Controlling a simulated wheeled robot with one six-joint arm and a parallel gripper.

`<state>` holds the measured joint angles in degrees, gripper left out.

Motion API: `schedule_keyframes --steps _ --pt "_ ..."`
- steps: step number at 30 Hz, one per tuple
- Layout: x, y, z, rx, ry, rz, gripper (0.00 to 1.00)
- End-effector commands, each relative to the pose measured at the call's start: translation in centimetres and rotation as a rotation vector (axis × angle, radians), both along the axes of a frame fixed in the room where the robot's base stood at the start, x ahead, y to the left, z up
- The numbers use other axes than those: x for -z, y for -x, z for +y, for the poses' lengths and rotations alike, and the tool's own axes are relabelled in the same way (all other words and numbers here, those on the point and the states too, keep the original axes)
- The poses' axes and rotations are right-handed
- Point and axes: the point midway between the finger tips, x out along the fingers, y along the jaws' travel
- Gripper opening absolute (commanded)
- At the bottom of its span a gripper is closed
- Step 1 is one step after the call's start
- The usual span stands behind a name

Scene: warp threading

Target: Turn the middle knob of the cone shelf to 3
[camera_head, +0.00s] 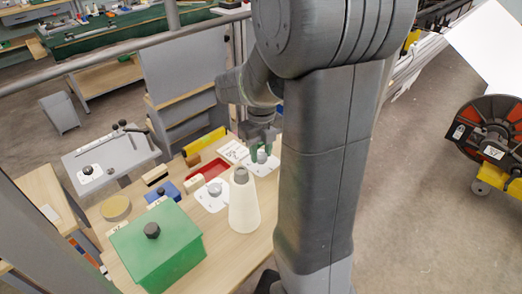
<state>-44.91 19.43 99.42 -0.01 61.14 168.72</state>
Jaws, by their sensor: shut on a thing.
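My gripper (261,153) points down at the back right of the wooden shelf top (226,247). Its green-tipped fingers are shut on a small grey knob (262,157) on a white plate (268,170). The knob's dial marks are too small to read. A second grey knob (215,187) on a white dial plate (206,201) sits to the left, with nothing touching it. I cannot tell from this view which knob is the middle one. A cream yarn cone (243,208) stands upright in front of the held knob.
A green box (155,250) with a black knob stands front left. A red tray (207,173), blue block (166,190), yellow block (204,146) and round tan disc (116,208) lie behind it. A grey side table (115,160) stands left. My arm hides the right side.

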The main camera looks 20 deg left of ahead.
Motion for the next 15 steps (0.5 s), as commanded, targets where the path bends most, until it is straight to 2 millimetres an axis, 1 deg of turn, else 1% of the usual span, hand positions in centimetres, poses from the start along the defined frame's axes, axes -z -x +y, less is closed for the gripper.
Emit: schedule_keyframes --steps 3,4,6,7,15 --pt "-0.13 -0.08 0.03 -0.001 -0.001 -0.003 0.08" --pt "-0.13 -0.08 0.03 -0.001 -0.001 -0.003 0.37" --pt "-0.11 -0.07 0.03 -0.001 -0.002 -0.002 0.51" --pt "-0.10 -0.07 0.03 -0.001 -0.001 -0.002 0.53" --pt "-0.11 -0.02 0.01 -0.001 -0.001 -0.001 0.53"
